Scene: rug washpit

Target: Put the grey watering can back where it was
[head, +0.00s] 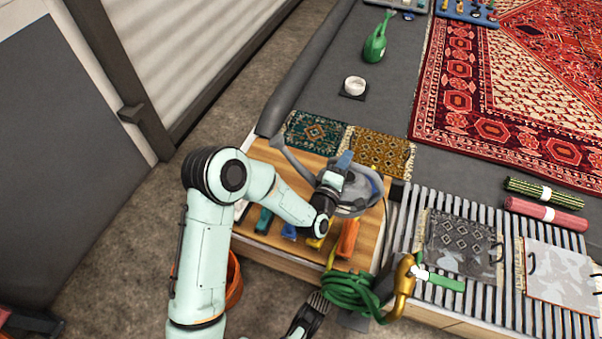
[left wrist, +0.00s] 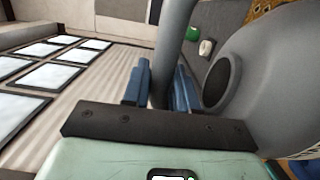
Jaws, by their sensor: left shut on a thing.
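The grey watering can (head: 352,199) is over the wooden board (head: 268,243), with its long spout pointing to the upper left in the head view. My left gripper (head: 340,166) is shut on the can's handle. In the left wrist view the blue fingers (left wrist: 161,88) close around the grey handle bar (left wrist: 175,40), and the rounded can body (left wrist: 270,75) fills the right side. The can's underside is hidden, so I cannot tell whether it touches the board.
Small tools, including an orange one (head: 348,238), lie at the board's front. Small rugs (head: 380,151) lie behind it. A coiled green hose (head: 352,293) and a slatted rack (head: 400,228) are to the right.

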